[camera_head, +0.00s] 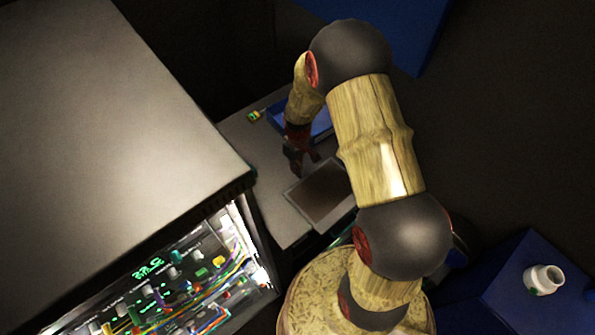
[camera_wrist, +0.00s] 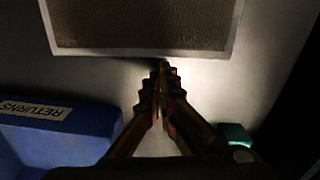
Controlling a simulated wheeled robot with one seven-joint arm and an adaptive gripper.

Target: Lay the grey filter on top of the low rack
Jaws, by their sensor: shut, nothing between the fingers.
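My gripper (camera_head: 305,170) is shut and empty, pointing down beside the filter's near edge. Its fingertips (camera_wrist: 158,72) meet close to the frame; whether they touch it I cannot tell.
A blue tray (camera_wrist: 70,138) labelled RETURNS sits close beside my gripper. A small teal object (camera_wrist: 236,134) lies on the other side. A white jar (camera_head: 543,280) stands on a blue surface at lower right.

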